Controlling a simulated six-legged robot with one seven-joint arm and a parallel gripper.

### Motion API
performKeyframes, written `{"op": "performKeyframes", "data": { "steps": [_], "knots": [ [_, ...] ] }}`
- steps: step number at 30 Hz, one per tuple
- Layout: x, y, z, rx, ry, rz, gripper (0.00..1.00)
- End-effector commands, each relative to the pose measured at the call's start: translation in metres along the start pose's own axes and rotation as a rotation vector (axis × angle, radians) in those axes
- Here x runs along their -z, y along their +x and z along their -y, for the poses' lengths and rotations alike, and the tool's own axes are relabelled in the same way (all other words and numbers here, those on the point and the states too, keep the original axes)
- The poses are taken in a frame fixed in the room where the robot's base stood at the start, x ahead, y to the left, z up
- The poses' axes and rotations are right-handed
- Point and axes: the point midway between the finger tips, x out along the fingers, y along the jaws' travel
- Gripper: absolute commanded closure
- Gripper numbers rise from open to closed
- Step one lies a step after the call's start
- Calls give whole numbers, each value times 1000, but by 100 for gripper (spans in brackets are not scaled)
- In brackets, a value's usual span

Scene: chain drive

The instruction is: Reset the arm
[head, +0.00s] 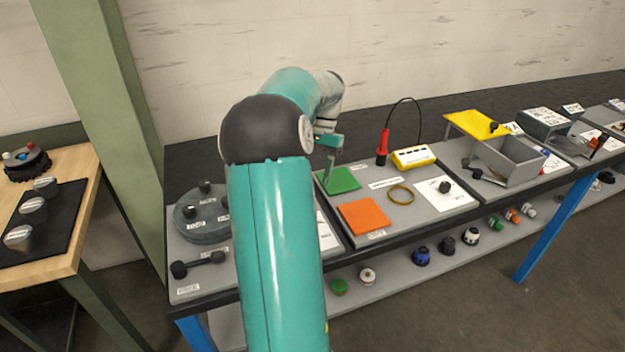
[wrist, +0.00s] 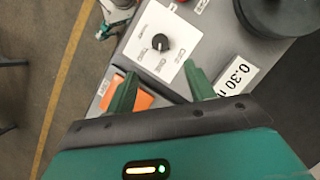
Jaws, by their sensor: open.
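My arm is teal with a dark elbow and reaches over the workbench from the front in the head view. My gripper (head: 328,172) points down above the bench near the green square pad (head: 342,181). In the wrist view my gripper (wrist: 160,72) shows two dark green fingers spread apart with nothing held between them. A white plate with a black knob (wrist: 160,42) lies below and beyond the fingertips. An orange pad (wrist: 143,99) is partly hidden behind the left finger.
A red-handled tool (head: 382,148), a yellow box (head: 413,157), a brass-coloured ring (head: 400,194) and an orange square (head: 363,215) are on the bench. A grey open bin (head: 508,160) stands to the right. A green post (head: 105,110) rises at left. Small round parts sit on the lower shelf.

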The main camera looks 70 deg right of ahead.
Motion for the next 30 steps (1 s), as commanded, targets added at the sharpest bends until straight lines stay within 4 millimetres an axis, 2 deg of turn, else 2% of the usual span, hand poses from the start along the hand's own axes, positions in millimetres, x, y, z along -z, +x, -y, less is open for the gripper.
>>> {"op": "performKeyframes", "data": {
  "steps": [14, 18, 20, 23, 27, 30],
  "knots": [
    [0, 1, 0, 0, 0, 0, 47],
    [-10, 0, 9, 3, -30, -11, 47],
    [-23, -2, 20, 6, -69, -26, 47],
    [-58, -3, 46, 13, -170, -67, 47],
    [-122, 2, 83, 18, -356, -136, 47],
    [-169, 10, 102, 21, -493, -187, 47]
  ]
}}
